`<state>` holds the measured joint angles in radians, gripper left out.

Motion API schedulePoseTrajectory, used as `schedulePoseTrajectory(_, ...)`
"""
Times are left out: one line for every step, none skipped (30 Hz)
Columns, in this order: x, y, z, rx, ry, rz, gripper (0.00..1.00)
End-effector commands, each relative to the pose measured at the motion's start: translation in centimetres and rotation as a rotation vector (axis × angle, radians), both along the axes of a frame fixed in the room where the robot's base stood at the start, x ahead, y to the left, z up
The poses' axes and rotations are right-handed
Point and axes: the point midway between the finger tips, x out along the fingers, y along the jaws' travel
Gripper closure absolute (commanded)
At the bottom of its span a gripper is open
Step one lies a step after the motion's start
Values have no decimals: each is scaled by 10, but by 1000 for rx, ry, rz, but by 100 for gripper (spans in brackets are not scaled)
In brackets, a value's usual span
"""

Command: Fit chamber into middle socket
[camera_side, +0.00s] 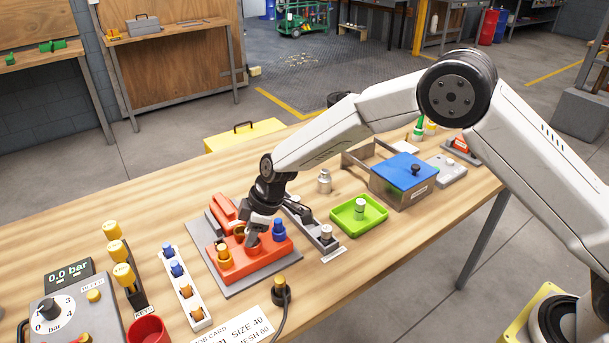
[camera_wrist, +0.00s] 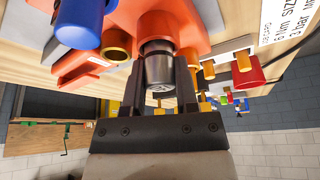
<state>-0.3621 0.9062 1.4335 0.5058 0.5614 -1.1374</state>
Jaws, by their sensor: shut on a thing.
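An orange-red fixture block (camera_side: 265,262) sits on a grey plate. It carries a gold-topped piece (camera_side: 224,256) at its left and a blue piece (camera_side: 278,229) at its right. My gripper (camera_side: 255,231) points down over the middle socket (camera_side: 253,246), between them. In the wrist view, my gripper (camera_wrist: 160,95) is shut on a silver cylindrical chamber (camera_wrist: 159,68), one finger on each side. The chamber lines up with the orange middle socket (camera_wrist: 156,27) and its end meets the mouth. How deep it sits is hidden.
A white rack (camera_side: 185,288) with blue and gold pieces stands left of the fixture. A grey rail (camera_side: 316,232) lies close at right, then a green tray (camera_side: 358,214) and a blue-lidded box (camera_side: 404,175). A black-cabled knob (camera_side: 281,291) stands in front.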

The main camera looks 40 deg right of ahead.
Motion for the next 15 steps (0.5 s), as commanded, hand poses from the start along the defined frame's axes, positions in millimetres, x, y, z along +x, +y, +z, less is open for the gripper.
schedulePoseTrajectory(0,0,-1,1,0,0,100)
schedulePoseTrajectory(0,0,-1,0,0,0,53)
schedulePoseTrajectory(0,0,-1,0,0,0,40)
schedulePoseTrajectory(0,0,-1,0,0,0,31)
schedulePoseTrajectory(0,0,-1,0,0,0,27)
schedulePoseTrajectory(0,0,-1,0,0,0,27)
schedulePoseTrajectory(0,0,-1,0,0,0,27)
schedulePoseTrajectory(0,0,-1,0,0,0,27)
schedulePoseTrajectory(0,0,-1,0,0,0,27)
schedulePoseTrajectory(0,0,-1,0,0,0,27)
schedulePoseTrajectory(0,0,-1,0,0,0,27)
schedulePoseTrajectory(0,0,-1,0,0,0,27)
schedulePoseTrajectory(0,0,-1,0,0,0,27)
schedulePoseTrajectory(0,0,0,0,0,0,27)
schedulePoseTrajectory(0,0,0,0,0,0,27)
